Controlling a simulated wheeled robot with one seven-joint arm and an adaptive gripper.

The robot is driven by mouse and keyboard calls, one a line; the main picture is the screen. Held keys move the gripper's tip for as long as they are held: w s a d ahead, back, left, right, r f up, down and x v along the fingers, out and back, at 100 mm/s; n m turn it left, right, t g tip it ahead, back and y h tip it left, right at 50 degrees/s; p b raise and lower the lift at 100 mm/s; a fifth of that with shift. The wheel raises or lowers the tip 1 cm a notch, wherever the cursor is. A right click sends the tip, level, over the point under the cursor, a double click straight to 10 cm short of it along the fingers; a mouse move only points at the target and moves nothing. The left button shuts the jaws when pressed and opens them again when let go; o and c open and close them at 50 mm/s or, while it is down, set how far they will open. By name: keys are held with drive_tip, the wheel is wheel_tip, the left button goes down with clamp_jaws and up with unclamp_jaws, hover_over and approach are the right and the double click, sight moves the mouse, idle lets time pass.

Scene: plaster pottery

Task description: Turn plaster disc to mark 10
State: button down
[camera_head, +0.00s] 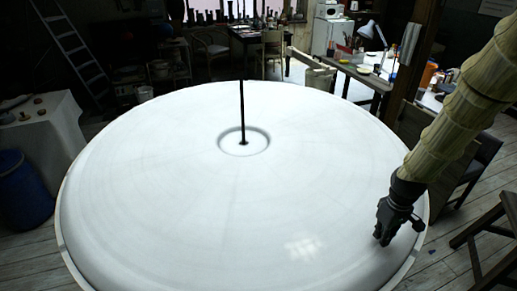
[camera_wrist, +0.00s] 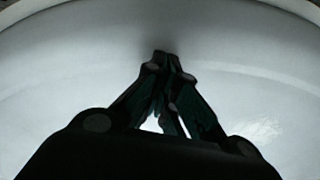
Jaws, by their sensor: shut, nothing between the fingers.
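The large white plaster disc (camera_head: 190,195) fills the middle of the head view, with a raised ring and a thin black upright rod (camera_head: 242,112) at its centre. My gripper (camera_head: 384,241) is over the right part of the disc near its rim, pointing down. In the wrist view my gripper (camera_wrist: 168,60) is shut with its fingertips together and nothing held, and the white disc surface (camera_wrist: 70,80) lies beyond it. I cannot tell whether the fingertips touch the disc. No numbered marks are readable on the disc.
A cloth-covered table (camera_head: 38,125) and a blue barrel (camera_head: 24,188) stand to the left. A ladder (camera_head: 72,45) leans at the back left. A wooden stool (camera_head: 490,235) and chair stand at the right, and a desk with a lamp (camera_head: 372,32) is behind.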

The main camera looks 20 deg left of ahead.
sight(361, 261)
drive_tip(key=shift+f+b, duration=0.45)
drive_tip(key=shift+f, duration=0.65)
drive_tip(key=shift+s, duration=0.15)
drive_tip(key=shift+s+a+f+p, duration=0.1)
drive_tip(key=shift+s+a+p, duration=0.05)
drive_tip(key=shift+s+a, duration=0.7)
drive_tip(key=shift+s+a+f+p, duration=0.15)
drive_tip(key=shift+s+a, duration=0.45)
drive_tip(key=shift+s, duration=0.5)
drive_tip(key=shift+s+a+r+p, duration=0.1)
drive_tip(key=shift+s+a+p, duration=0.05)
drive_tip(key=shift+s+a, duration=1)
drive_tip(key=shift+s, duration=0.25)
drive_tip(key=shift+s+a, duration=0.3)
drive_tip(key=shift+s, duration=0.2)
drive_tip(key=shift+w+d, duration=0.1)
drive_tip(key=shift+d, duration=0.1)
